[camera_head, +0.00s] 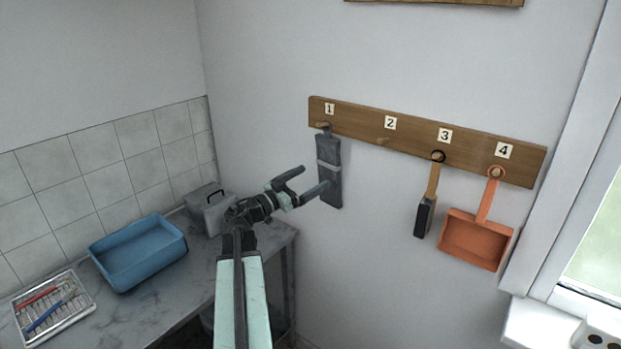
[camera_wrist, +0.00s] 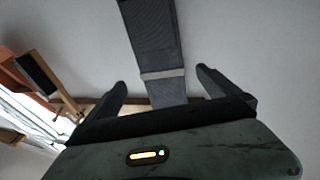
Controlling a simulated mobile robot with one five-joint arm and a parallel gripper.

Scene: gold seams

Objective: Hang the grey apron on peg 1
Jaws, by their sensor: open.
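The grey apron (camera_head: 329,180), a narrow folded dark grey strip with a lighter band, hangs from peg 1 (camera_head: 322,125) at the left end of the wooden peg board (camera_head: 400,130). The wrist view does not settle whether the fingers touch the cloth.
Peg 2 (camera_head: 383,141) is bare. A brush (camera_head: 427,205) hangs on peg 3 and an orange dustpan (camera_head: 477,238) on peg 4. A counter (camera_head: 190,285) at left holds a blue basin (camera_head: 138,252), a grey box (camera_head: 210,208) and a tray (camera_head: 50,308) of tools. A window stands at right.

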